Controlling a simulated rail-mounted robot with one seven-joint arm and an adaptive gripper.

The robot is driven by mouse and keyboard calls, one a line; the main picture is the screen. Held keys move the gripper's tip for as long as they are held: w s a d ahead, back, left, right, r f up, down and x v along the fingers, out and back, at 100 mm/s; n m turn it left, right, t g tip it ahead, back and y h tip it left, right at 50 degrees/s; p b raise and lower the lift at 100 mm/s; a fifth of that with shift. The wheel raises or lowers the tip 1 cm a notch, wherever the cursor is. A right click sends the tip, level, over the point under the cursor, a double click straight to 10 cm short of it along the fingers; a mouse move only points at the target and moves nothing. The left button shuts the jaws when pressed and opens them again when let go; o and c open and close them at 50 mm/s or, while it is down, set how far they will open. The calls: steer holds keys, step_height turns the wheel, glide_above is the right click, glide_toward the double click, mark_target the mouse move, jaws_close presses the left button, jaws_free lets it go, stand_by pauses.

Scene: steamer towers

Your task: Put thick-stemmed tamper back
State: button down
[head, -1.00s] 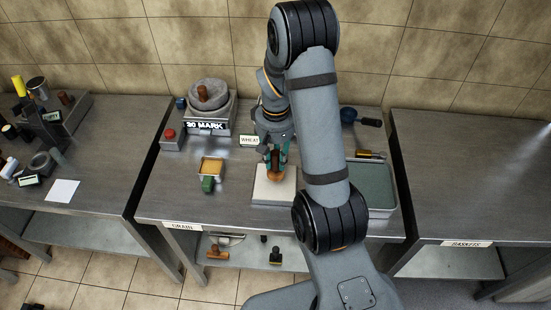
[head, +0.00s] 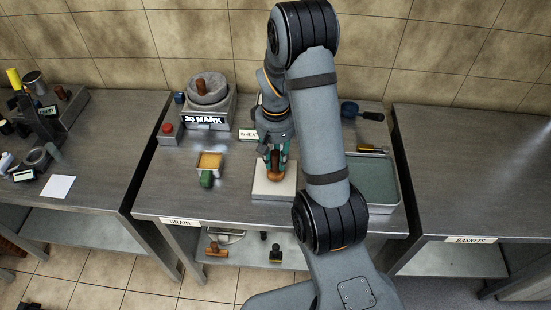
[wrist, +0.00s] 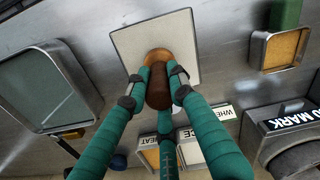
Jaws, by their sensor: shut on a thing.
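My gripper (head: 276,162) is shut on a brown wooden tamper (head: 273,177). In the wrist view the teal fingers of my gripper (wrist: 153,78) close around the tamper's thick dark stem (wrist: 158,90). Its lighter round base (wrist: 158,57) points at a pale square board (head: 285,192). I cannot tell whether the base touches the board. An orange-brown tool (head: 215,249) and a black one (head: 275,254) are on the lower shelf.
A small tray of yellow grain (head: 209,161) with a green block (head: 207,179) in front is left of the board. A grey-green tray (head: 373,187) is close on the right.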

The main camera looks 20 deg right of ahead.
steer(key=shift+f+b, duration=0.4)
steer(key=shift+f, duration=0.05)
steer(key=c, duration=1.5)
jaws_free()
steer(key=shift+o, duration=0.3)
step_height(320, 180, up, 12)
steer(key=shift+r, duration=0.1)
